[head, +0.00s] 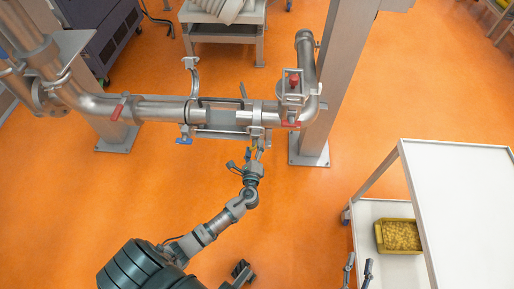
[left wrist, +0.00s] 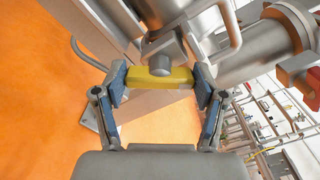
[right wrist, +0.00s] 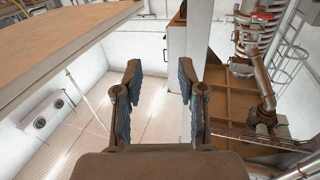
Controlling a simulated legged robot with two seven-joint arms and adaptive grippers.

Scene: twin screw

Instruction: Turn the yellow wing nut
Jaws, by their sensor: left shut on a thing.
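The yellow wing nut (left wrist: 160,78) sits on the end of a grey metal stud under the pipe in the left wrist view. My left gripper (left wrist: 160,86) is shut on it, with the blue finger pads against its two ends. In the head view my left gripper (head: 258,150) reaches up to the right clamp on the pipe and hides most of the nut. My right gripper (head: 359,270) is low in the head view, far from the pipe. In the right wrist view it (right wrist: 159,68) is open and empty.
A grey post (head: 338,70) stands at right. A white cart (head: 465,200) holds a yellow bin (head: 380,237). Orange floor is clear between.

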